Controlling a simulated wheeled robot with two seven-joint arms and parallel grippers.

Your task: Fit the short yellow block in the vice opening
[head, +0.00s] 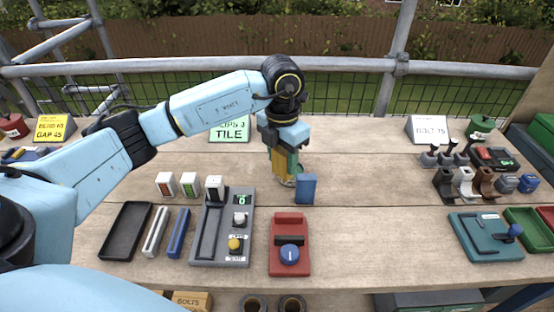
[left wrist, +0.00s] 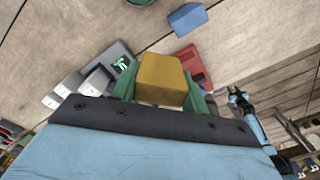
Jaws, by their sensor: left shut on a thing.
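My left gripper (head: 284,165) points down over the middle of the table, its green fingers shut on a yellow block (head: 279,160). The left wrist view shows the yellow block (left wrist: 160,78) held between the green fingers. A red device (head: 290,262) with a dark slot and a blue knob lies nearer the front edge; I cannot tell for sure that it is the vice. A teal device (head: 465,237) with a blue-knobbed lever lies at the right. The block's lower end is partly hidden in the head view.
A blue block (head: 305,188) stands right beside the held block. A grey control panel (head: 246,200), a black tray (head: 124,232) and white and blue bars lie to the left. Several small parts and a green tray (head: 527,231) fill the right. Table between red and teal devices is clear.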

